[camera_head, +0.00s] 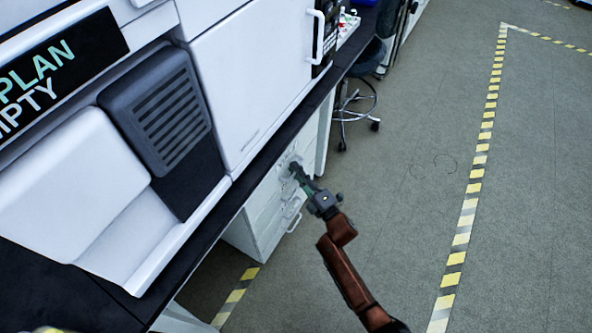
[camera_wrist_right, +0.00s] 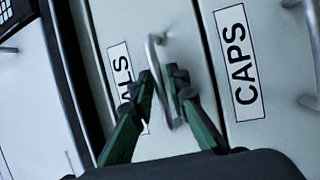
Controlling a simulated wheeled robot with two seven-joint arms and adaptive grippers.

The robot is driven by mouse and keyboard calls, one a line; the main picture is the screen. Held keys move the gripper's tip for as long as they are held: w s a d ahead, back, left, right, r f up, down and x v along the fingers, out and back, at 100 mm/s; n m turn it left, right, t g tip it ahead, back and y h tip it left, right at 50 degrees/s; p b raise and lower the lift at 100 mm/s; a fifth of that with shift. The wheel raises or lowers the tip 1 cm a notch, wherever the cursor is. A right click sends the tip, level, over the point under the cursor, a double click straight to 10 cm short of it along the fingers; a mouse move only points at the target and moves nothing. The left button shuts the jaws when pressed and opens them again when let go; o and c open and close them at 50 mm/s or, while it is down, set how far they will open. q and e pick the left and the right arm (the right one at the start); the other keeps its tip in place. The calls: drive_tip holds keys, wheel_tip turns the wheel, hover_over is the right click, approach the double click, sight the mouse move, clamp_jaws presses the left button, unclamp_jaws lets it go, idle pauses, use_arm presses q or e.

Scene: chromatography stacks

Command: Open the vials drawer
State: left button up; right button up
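The vials drawer (camera_wrist_right: 88,12) is a pale front with a white label, partly hidden by my fingers so that only its last letters show in the right wrist view. Its grey bar handle (camera_wrist_right: 153,50) stands between the dark green fingers of my right gripper (camera_wrist_right: 163,76). The fingers are close together on either side of the bar and look shut on it. In the head view my right gripper (camera_head: 296,172) is at the front of the white drawer cabinet (camera_head: 243,236) under the bench. The vials drawer looks flush with the cabinet. My left gripper is not in view.
The caps drawer (camera_wrist_right: 277,125) lies beside it, with its own handle (camera_wrist_right: 313,35). The dark bench edge (camera_head: 262,163) runs above the cabinet. A wheeled stool (camera_head: 357,100) stands farther back. The grey floor (camera_head: 420,170) in front is clear, with yellow-striped tape.

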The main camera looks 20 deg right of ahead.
drive_tip(key=shift+c, duration=0.7)
clamp_jaws()
